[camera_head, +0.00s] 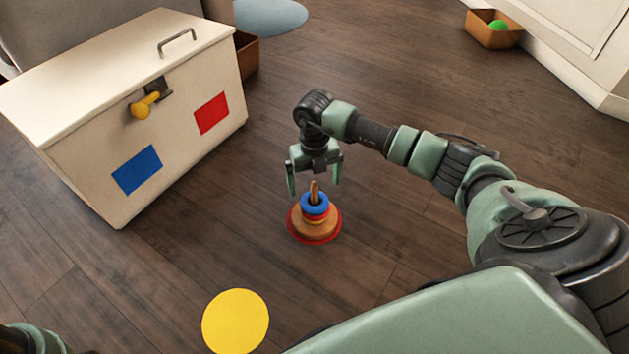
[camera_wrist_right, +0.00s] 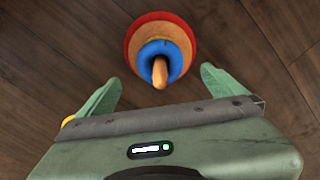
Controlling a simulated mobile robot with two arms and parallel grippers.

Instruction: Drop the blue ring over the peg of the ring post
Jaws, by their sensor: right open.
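The ring post (camera_head: 314,225) stands upright on the floor in the head view, with a wooden peg (camera_head: 314,190). The blue ring (camera_head: 314,204) is around the peg, on top of red and orange rings. In the right wrist view the blue ring (camera_wrist_right: 170,54) encircles the peg (camera_wrist_right: 159,74). My right gripper (camera_head: 315,184) is open and empty; its fingers are spread behind and above the post, apart from the ring. In the right wrist view my right gripper (camera_wrist_right: 158,82) shows both fingertips apart. A small part of my left arm shows at the lower left; its gripper is out of view.
A white chest (camera_head: 190,150) with a yellow latch, a red patch and a blue patch stands at the left. A yellow disc (camera_head: 236,321) lies in front on the floor. A brown box (camera_head: 492,32) with a green ball is at the back right. Wooden floor around the post is clear.

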